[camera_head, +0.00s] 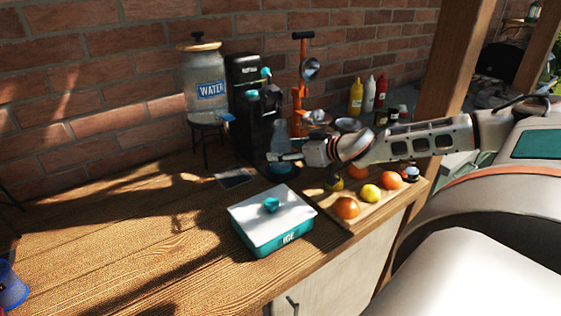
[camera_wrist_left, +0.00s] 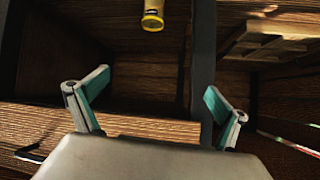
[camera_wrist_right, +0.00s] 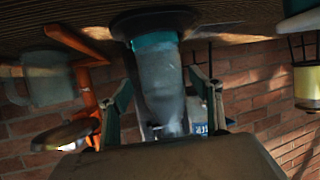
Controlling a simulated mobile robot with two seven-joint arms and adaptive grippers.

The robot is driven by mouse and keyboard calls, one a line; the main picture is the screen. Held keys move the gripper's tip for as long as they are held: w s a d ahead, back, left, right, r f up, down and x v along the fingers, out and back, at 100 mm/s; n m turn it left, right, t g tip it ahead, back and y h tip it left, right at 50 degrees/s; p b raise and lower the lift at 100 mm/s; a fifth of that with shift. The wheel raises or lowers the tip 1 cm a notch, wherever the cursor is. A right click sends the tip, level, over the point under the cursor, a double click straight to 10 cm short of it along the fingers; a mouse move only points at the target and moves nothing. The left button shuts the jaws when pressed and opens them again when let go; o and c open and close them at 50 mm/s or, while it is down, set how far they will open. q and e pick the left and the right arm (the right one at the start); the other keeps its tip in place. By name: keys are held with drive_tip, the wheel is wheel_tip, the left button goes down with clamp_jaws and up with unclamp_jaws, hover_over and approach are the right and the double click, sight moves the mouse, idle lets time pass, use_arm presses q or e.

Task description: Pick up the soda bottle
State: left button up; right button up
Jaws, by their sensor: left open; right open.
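The soda bottle (camera_head: 279,131) is a clear, tall bottle with a teal bottom, upright in front of the black drink machine (camera_head: 247,85). In the right wrist view, the picture is upside down and the bottle (camera_wrist_right: 160,80) stands on a dark round base. My right gripper (camera_head: 283,157) is open low at the bottle. In its wrist view the fingers (camera_wrist_right: 160,78) show on either side of the bottle, with gaps visible; I cannot tell how deep it sits between them. My left gripper (camera_wrist_left: 157,82) is open and empty, seen only in its wrist view.
A teal ice box (camera_head: 262,232) with a white lid stands in front. A board (camera_head: 375,207) with fruit lies under my right arm. A water dispenser (camera_head: 204,85) and an orange press (camera_head: 300,95) stand behind. The counter's left (camera_head: 110,240) is mostly clear.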

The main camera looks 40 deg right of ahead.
drive_tip(key=shift+w+a+f+b, duration=0.2)
drive_tip(key=shift+w+f+b, duration=0.4)
drive_tip(key=shift+b, duration=0.45)
drive_tip(key=shift+w+a+r, duration=0.1)
drive_tip(key=shift+w, duration=0.05)
drive_tip(key=shift+r, duration=0.1)
drive_tip(key=shift+c, duration=0.7)
use_arm(q)
drive_tip(key=f, duration=0.1)
drive_tip(key=s+f, duration=0.1)
drive_tip(key=f, duration=0.2)
drive_tip(key=shift+s+a+f, duration=0.15)
drive_tip(key=shift+a+f, duration=0.1)
drive_tip(key=shift+f, duration=0.05)
use_arm(e)
drive_tip(key=c, duration=1.5)
use_arm(q)
drive_tip(key=shift+r, duration=0.1)
use_arm(e)
drive_tip(key=shift+o, duration=0.2)
drive_tip(key=shift+r, duration=0.15)
